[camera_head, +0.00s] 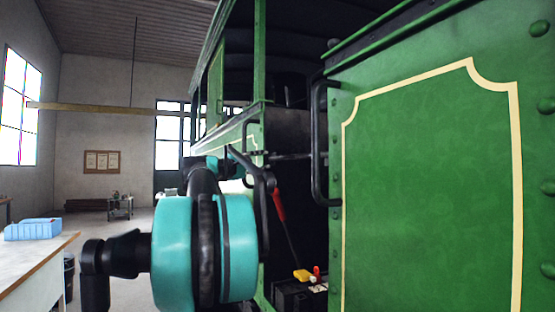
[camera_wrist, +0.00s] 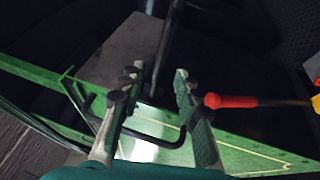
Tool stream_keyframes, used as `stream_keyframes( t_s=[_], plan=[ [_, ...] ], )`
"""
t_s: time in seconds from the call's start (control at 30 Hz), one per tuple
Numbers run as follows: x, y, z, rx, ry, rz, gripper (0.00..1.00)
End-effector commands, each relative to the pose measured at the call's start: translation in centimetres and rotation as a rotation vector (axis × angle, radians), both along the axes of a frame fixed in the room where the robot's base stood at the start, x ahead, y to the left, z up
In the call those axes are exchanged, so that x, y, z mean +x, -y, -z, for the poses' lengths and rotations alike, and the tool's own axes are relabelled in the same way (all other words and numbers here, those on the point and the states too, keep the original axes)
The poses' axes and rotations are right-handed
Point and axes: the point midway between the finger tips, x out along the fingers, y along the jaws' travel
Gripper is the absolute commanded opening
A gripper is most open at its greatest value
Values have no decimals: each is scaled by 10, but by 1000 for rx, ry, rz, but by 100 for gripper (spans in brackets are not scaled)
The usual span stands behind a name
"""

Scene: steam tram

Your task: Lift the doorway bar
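The doorway bar looks like a dark, thin bar (camera_head: 290,156) across the dark doorway between the green side panels of the tram in the head view. In the wrist view a dark bar (camera_wrist: 168,45) runs from the top edge down between my fingertips. My gripper (camera_wrist: 158,78) is open, with one finger on each side of that bar. I cannot tell whether either finger touches it. In the head view my turquoise wrist hides part of the doorway's left side, and the gripper is partly lost against the dark doorway.
A black handrail (camera_head: 318,145) stands on the right green panel (camera_head: 430,190). A red-handled lever (camera_head: 279,205) rises inside the doorway, with a yellow object (camera_head: 302,275) below it. A red handle (camera_wrist: 230,101) lies right of my fingers. A workbench (camera_head: 40,265) stands at left.

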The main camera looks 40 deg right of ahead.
Motion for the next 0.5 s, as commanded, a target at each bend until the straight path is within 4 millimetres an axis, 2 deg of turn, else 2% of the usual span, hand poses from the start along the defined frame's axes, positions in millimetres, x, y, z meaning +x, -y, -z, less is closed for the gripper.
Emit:
stream_keyframes(
  t_s=[0.03,0.2,0.5],
  plan=[
    [0,12,-2,0,1,5,32],
    [3,44,-8,0,0,4,32],
    [7,80,-14,0,0,2,32]
  ],
)
